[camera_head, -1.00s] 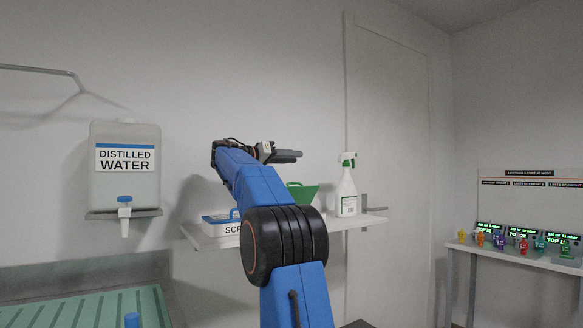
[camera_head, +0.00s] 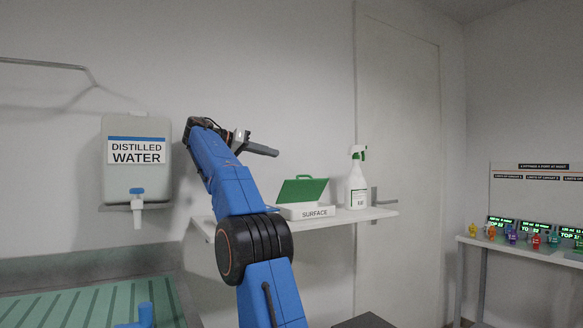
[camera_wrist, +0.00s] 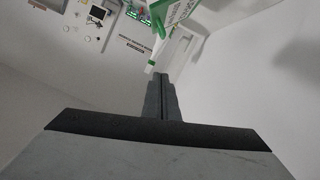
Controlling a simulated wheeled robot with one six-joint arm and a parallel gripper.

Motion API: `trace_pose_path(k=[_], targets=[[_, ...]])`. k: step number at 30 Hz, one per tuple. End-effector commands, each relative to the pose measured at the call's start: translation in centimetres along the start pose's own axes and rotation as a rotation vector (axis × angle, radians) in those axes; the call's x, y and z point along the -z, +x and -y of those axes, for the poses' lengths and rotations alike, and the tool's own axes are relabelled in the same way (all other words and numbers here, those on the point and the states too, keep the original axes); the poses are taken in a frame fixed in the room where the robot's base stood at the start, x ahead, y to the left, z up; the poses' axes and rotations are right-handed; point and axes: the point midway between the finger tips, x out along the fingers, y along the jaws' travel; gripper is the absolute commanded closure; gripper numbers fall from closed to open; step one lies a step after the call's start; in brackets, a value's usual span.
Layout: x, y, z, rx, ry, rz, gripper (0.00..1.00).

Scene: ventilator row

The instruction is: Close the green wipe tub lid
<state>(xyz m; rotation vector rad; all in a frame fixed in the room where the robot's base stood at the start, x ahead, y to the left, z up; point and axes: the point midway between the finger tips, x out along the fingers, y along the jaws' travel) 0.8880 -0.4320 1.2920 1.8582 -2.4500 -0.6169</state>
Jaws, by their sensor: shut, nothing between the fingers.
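The wipe tub (camera_head: 304,211) is white, labelled SURFACE, and sits on the wall shelf. Its green lid (camera_head: 303,190) stands raised and tilted at the back of the tub. My gripper (camera_head: 276,152) is above and to the left of the lid, apart from it, with its fingers pointing right. In the wrist view the fingers (camera_wrist: 160,78) are together and empty. The blue-lidded SCRUB tub beside it is mostly hidden behind my arm.
A white spray bottle (camera_head: 357,180) with a green head stands right of the tub on the shelf (camera_head: 375,214). A distilled water tank (camera_head: 136,165) hangs on the left wall. Small coloured items (camera_head: 512,236) stand on a table at the far right.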

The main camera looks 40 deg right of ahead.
Motion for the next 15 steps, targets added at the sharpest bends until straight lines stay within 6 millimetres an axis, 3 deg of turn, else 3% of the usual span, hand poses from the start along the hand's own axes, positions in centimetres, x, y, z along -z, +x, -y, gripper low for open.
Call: trace_pose_path(k=[5,15], targets=[[0.0,1.5,-0.1,-0.002,0.0,0.004,1.0],[0.0,7.4,-0.1,-0.002,0.001,0.003,1.0]])
